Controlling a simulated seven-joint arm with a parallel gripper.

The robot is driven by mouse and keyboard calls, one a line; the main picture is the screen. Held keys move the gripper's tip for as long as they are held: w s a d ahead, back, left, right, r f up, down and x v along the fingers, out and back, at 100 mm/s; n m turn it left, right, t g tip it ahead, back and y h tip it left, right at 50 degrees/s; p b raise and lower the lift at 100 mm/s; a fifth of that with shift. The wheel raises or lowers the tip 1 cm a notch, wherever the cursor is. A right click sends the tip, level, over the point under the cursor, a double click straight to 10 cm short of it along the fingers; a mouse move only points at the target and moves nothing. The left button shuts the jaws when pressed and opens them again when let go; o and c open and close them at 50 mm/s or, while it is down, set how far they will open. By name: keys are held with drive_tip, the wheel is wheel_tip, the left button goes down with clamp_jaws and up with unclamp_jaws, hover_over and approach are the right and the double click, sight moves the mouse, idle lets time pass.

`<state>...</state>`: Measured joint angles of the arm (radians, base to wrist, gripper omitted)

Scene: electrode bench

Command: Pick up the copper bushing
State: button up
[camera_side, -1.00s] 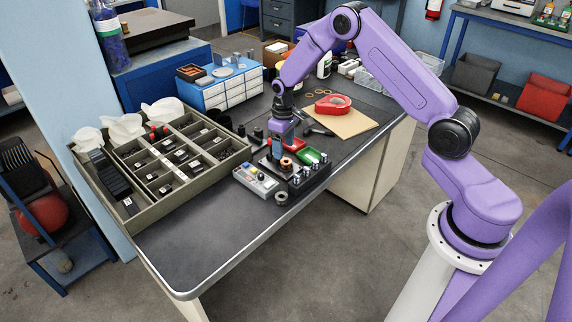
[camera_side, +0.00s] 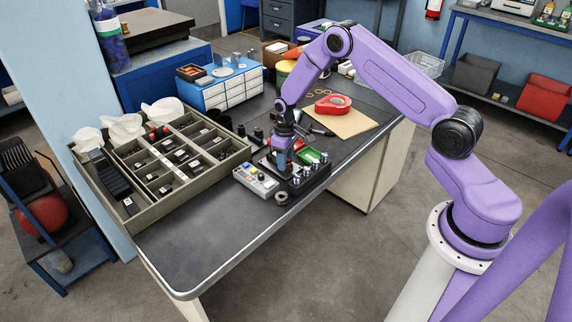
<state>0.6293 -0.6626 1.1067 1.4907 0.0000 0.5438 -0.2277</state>
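The black electrode fixture (camera_side: 312,182) sits near the front edge of the dark bench, with several small metal posts on it. My gripper (camera_side: 284,167) points down over the left part of this fixture, with its fingertips low among the small parts. The copper bushing stood at this spot in the earlier view. Now my gripper covers that spot, and I cannot make the bushing out clearly. The fingers are too small and dark to show whether they are apart or closed on it.
A grey control box (camera_side: 256,181) with coloured buttons is just left of the fixture. A green tray (camera_side: 310,156) is close behind. A compartment tray (camera_side: 165,206) fills the left of the bench. A red tape dispenser (camera_side: 333,104) lies behind. The front left bench top is clear.

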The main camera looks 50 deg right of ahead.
drive_tip(key=shift+c, duration=0.5)
drive_tip(key=shift+r, duration=0.2)
drive_tip(key=shift+w+r, duration=0.1)
drive_tip(key=shift+r, duration=0.55)
drive_tip(key=s+a+r, duration=0.1)
drive_tip(key=s+r, duration=1)
drive_tip(key=s, duration=0.3)
drive_tip(key=shift+a+r, duration=0.2)
drive_tip(key=shift+a, duration=0.1)
